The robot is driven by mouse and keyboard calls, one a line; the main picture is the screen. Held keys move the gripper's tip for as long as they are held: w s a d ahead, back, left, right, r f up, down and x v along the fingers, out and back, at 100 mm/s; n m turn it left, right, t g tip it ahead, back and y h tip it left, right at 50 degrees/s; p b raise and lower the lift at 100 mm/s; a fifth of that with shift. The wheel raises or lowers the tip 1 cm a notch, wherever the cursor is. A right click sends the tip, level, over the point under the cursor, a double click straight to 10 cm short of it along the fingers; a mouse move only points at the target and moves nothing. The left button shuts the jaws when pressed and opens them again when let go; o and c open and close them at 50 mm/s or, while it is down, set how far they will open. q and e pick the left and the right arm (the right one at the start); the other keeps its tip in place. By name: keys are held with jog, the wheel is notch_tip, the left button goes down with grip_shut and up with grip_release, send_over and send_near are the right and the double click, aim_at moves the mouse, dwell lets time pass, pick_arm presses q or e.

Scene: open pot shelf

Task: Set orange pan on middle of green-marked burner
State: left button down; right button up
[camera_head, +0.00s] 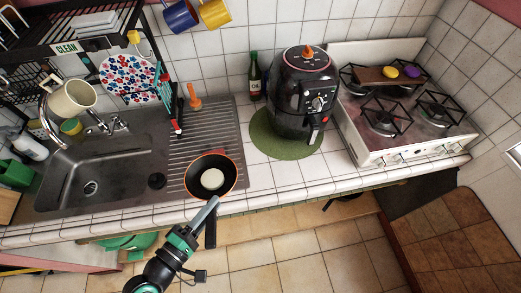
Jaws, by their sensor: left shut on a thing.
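The pan (233,171) has an orange rim, a dark inside and a pale round patch or item in its middle. It is at the front of the sink's ribbed drainboard, with its black handle pointing toward the front edge; I cannot tell whether it rests or hangs just above. My left gripper (211,207) comes up from below and is shut on the pan's handle. The stove (357,140) stands at the right with several black-grated burners, such as the front-left one (384,120). I cannot make out a green mark on any burner. My right gripper is not in view.
A black air fryer (301,95) on a round green mat (262,142) stands between pan and stove, with an oil bottle (255,78) behind. A wooden board (372,75) with yellow and purple items lies across the back burners. White tiled counter before the mat is clear.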

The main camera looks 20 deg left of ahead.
pick_arm(q)
jog(key=shift+d+r, duration=0.15)
jog(key=shift+d, duration=0.15)
jog(key=f+y, duration=0.1)
jog(key=f+n+y, duration=0.1)
jog(key=shift+w+d+f, duration=0.15)
jog(key=shift+w+f, duration=0.25)
dwell(0.5)
